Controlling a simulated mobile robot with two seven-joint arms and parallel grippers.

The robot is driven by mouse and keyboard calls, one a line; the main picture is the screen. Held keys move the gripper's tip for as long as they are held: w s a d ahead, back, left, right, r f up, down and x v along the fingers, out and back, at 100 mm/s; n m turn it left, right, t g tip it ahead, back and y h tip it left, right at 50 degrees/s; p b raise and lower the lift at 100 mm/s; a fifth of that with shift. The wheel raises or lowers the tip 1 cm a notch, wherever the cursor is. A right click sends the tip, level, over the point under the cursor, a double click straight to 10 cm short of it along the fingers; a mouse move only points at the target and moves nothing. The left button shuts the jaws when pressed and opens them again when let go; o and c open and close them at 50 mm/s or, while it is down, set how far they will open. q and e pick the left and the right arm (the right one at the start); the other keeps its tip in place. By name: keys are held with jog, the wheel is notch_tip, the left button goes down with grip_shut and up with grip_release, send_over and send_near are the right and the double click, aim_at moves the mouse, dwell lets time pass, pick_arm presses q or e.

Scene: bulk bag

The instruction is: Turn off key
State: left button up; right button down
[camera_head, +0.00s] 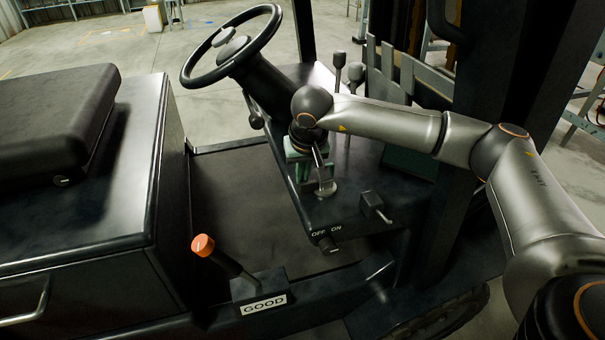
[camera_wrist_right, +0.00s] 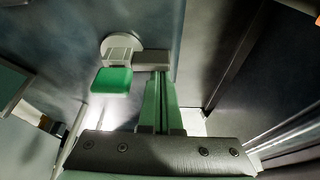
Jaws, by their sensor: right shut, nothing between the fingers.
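A round silver plate (camera_head: 326,189) with a silver fitting sits on the dark console, above the "OFF ON" label (camera_head: 326,232). A black knob (camera_head: 327,245) is just below that label. My right gripper (camera_head: 311,180) is shut beside the silver plate, its fingers pointing down. In the right wrist view, its green fingers (camera_wrist_right: 158,105) lie close together. Left of them, a grey round plate (camera_wrist_right: 116,45) carries a grey fitting with a green block (camera_wrist_right: 112,81). I cannot tell for certain which part is the key. The left gripper is out of view.
A black switch (camera_head: 375,207) stands on the console to the right. The seat (camera_head: 55,120) is at the left.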

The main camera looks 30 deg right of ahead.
jog(key=v, duration=1.2)
jog(key=shift+r+b, duration=0.3)
jog(key=shift+b, duration=0.15)
jog(key=shift+s, duration=0.1)
